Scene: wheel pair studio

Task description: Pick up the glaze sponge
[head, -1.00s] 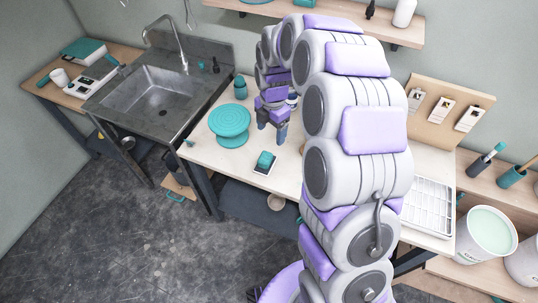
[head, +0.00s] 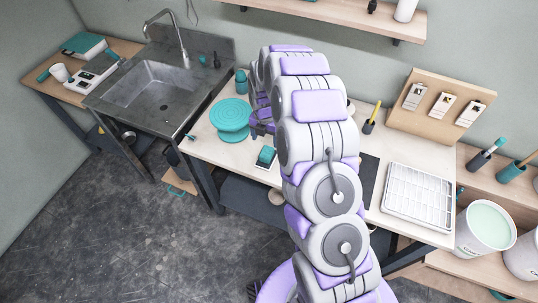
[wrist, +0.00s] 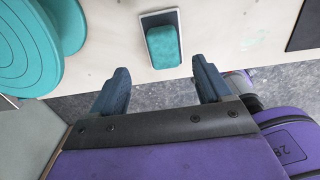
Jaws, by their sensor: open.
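The glaze sponge (wrist: 163,46) is a teal rounded block. It lies on a small white-rimmed dark tray (wrist: 146,21) on the pale worktop; it also shows in the head view (head: 266,154), left of my arm. In the wrist view my gripper (wrist: 158,84) is open, its two dark blue fingers spread wide with nothing between them. The sponge lies beyond the fingertips, between their lines and apart from them. In the head view the fingers are mostly hidden by my arm.
A teal banding wheel (head: 231,114) stands left of the sponge; it fills the left of the wrist view (wrist: 25,50). A sink (head: 155,90) is farther left. A white gridded rack (head: 419,195) lies at the right of the worktop. The bench's front edge is near the sponge.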

